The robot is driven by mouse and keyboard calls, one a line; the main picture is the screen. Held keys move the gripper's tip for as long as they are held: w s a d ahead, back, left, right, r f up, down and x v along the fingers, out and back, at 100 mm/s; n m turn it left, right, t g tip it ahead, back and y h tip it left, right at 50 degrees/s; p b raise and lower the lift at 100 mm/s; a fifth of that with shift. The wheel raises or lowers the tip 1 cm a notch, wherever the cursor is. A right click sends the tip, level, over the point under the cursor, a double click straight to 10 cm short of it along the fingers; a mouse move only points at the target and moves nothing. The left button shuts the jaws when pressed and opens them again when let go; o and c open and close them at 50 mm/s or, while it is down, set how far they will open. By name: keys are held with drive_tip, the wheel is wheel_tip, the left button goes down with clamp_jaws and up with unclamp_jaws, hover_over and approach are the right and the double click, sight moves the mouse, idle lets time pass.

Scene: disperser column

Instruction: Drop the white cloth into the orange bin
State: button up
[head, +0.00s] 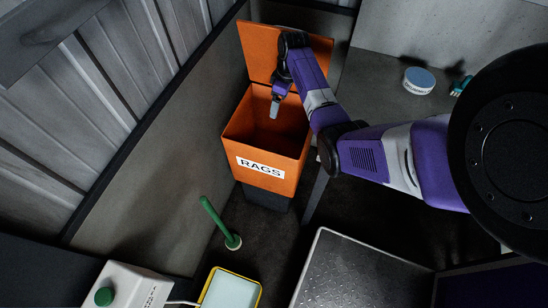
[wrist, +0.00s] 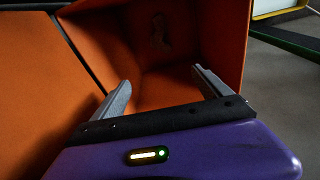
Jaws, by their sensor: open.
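The orange bin (head: 266,160), labelled RAGS, stands by the wall with its lid (head: 258,50) raised behind the opening. My gripper (head: 275,106) points down over the bin's opening. In the wrist view the two fingers of my gripper (wrist: 160,80) are apart with nothing between them, and the orange bin's inside (wrist: 165,85) lies beyond them. A dim, dull patch (wrist: 158,35) shows on the inner surface in that view; I cannot tell whether it is cloth. No white cloth is clearly visible in either view.
A green handled tool (head: 218,222) stands on the surface below the bin. A yellow-edged tray (head: 230,289) and a white box with a green button (head: 120,289) are at the lower left. A metal-edged plate (head: 360,275) lies lower right; a blue-topped tub (head: 419,80) is upper right.

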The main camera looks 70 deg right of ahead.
wheel_tip(320, 180, up, 7)
drive_tip(key=s, duration=0.1)
drive_tip(key=shift+f, duration=0.2)
idle(0.5)
